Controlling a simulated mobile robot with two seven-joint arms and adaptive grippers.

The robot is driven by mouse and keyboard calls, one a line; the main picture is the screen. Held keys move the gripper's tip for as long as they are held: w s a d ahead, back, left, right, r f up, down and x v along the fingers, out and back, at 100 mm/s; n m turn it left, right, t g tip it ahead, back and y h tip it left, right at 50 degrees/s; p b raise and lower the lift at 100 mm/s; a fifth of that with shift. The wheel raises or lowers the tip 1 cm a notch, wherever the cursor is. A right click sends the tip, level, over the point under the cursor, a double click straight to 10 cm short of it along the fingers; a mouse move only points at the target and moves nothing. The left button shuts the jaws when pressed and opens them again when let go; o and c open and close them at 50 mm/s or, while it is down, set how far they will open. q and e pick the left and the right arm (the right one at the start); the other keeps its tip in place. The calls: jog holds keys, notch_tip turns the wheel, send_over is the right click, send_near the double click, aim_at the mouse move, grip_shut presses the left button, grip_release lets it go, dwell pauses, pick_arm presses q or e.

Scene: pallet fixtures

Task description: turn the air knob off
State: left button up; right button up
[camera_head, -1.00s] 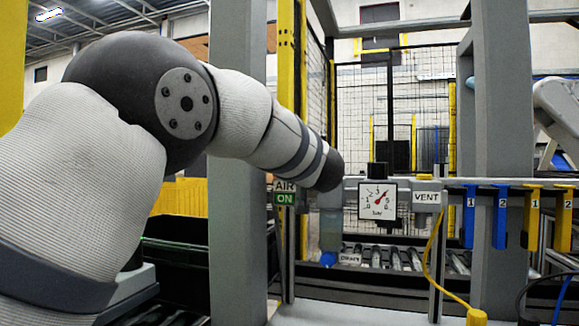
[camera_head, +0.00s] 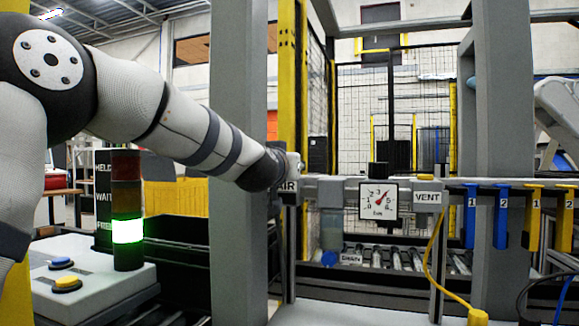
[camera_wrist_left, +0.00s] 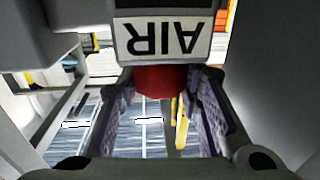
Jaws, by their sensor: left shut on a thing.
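The red air knob (camera_wrist_left: 160,78) shows in the left wrist view, directly under the AIR label (camera_wrist_left: 160,39), which reads upside down there. My left gripper (camera_wrist_left: 163,86) has one finger on each side of the knob and is shut on it. In the head view, my left gripper (camera_head: 284,172) is at the AIR label (camera_head: 288,187) on the left end of the air unit, and it hides the knob. The ON sign is not visible there. The pressure gauge (camera_head: 378,200) has its red needle pointing to the upper right. My right gripper is not in view.
The VENT label (camera_head: 427,197) is right of the gauge, beside hanging blue tags (camera_head: 500,215) and yellow tags (camera_head: 533,215). A grey post (camera_head: 238,230) stands just left of the air unit. A signal tower (camera_head: 127,230) glows green at the left.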

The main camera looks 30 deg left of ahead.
pick_arm(q)
jog(key=shift+m+t+h, duration=0.3)
jog(key=shift+m+h, duration=0.3)
jog(key=shift+h, duration=0.3)
jog(key=o, duration=1.2)
notch_tip(320, 180, up, 10)
jog(key=shift+r, duration=0.1)
